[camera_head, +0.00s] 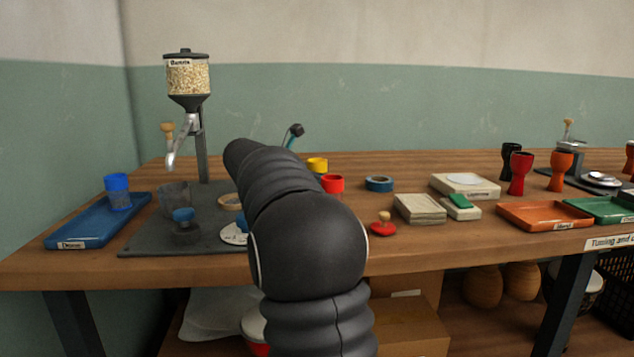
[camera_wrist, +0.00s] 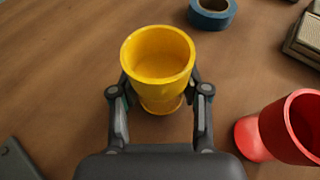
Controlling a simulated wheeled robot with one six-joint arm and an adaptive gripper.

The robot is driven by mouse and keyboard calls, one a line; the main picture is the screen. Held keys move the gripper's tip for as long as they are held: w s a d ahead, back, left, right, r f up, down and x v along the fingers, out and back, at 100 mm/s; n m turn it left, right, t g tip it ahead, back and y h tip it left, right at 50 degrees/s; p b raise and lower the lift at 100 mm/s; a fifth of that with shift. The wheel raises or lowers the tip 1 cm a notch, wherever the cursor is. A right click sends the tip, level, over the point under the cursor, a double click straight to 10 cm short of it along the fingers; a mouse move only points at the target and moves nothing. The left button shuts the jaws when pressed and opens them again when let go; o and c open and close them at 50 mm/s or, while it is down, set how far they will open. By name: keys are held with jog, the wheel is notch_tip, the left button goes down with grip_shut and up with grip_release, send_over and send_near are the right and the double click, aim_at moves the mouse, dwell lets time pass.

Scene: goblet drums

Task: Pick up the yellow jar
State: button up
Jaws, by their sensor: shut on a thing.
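The yellow jar (camera_wrist: 160,85) is an open-topped, goblet-shaped cup in the wrist view. The two fingers of my gripper (camera_wrist: 160,95) are closed against its left and right sides. The jar looks empty and upright; whether its base touches the wooden table (camera_wrist: 60,70) I cannot tell. In the head view the jar's rim (camera_head: 317,163) shows just right of my arm, behind a red cup (camera_head: 333,184). My arm hides the gripper there. The red cup (camera_wrist: 285,128) is at the right of the wrist view, apart from my gripper.
A blue tape roll (camera_head: 379,184) lies right of the red cup. A red stamp-like thing with a wooden knob (camera_head: 383,226) is near the front edge. Pale boxes (camera_head: 420,208) are farther right. A grey mat (camera_head: 150,240) with a hopper stand (camera_head: 203,150) is at left.

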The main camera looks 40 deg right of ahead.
notch_tip(320, 180, up, 27)
jog(key=p, duration=0.7)
jog(key=shift+f, duration=0.2)
